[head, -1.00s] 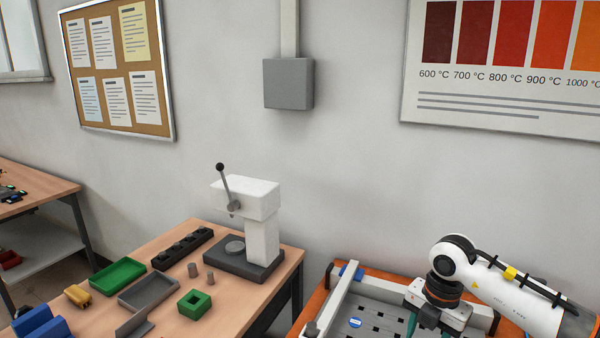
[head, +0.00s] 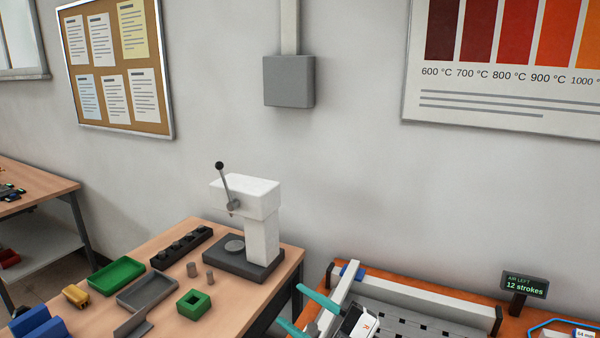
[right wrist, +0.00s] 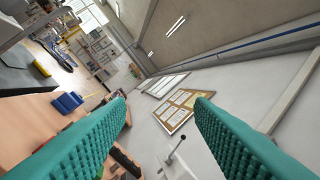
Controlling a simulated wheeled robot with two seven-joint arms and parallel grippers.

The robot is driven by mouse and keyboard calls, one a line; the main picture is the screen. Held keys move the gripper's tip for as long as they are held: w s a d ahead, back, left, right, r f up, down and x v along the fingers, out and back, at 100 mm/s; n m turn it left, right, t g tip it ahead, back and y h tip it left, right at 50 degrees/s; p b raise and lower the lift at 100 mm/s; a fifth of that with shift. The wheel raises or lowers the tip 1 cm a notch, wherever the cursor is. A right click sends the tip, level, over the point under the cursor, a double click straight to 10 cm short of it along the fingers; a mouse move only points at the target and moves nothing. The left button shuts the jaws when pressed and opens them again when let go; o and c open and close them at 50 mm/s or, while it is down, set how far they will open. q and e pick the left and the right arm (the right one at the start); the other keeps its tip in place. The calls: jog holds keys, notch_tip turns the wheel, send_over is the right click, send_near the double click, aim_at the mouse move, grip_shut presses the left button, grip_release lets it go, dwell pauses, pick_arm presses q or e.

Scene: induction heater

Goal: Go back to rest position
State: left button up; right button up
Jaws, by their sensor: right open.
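My right gripper (head: 305,312) is at the bottom of the head view, by the left end of the grey perforated tray (head: 440,335). Its two teal fingers point left, apart, with nothing between them. In the right wrist view the teal ribbed fingers (right wrist: 160,105) stand wide apart and empty, facing the wall and room. Most of my right arm is below the head picture. My left gripper is not in view.
A white lever press (head: 262,225) stands on the wooden table (head: 262,292) with a green tray (head: 117,275), a grey tray (head: 148,290) and a green square block (head: 194,304). A small display (head: 524,285) reads "12 strokes".

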jog(key=w+d+f+m+t+h, duration=0.1)
jog(key=d+f+m+t+h, duration=0.2)
jog(key=d+m+t+h, duration=0.35)
jog(key=w+d+f+m+t+h, duration=0.1)
jog(key=d+f+m+t+h, duration=0.3)
jog(key=m+h, duration=0.5)
jog(key=s+d+f+m+g+h, duration=0.4)
jog(key=d+f+m+g, duration=0.15)
jog(key=d+f, duration=0.2)
jog(key=s+d+f+g, duration=0.1)
jog(key=s+f+g, duration=0.55)
jog(key=s, duration=0.35)
jog(key=s+d+f+g, duration=0.1)
jog(key=s+f+g, duration=0.5)
jog(key=s, duration=0.5)
notch_tip(320, 180, down, 34)
jog(key=s+f+b, duration=0.1)
jog(key=s+b, duration=0.1)
jog(key=b, duration=0.4)
jog(key=s+d+f+g+b, duration=0.1)
jog(key=s+d+f+b, duration=0.2)
jog(key=s+f, duration=1.2)
notch_tip(320, 180, down, 3)
jog(key=shift+n+g+b, duration=0.3)
jog(key=shift+g+b, duration=0.05)
jog(key=shift+b, duration=0.2)
jog(key=shift+s, duration=0.15)
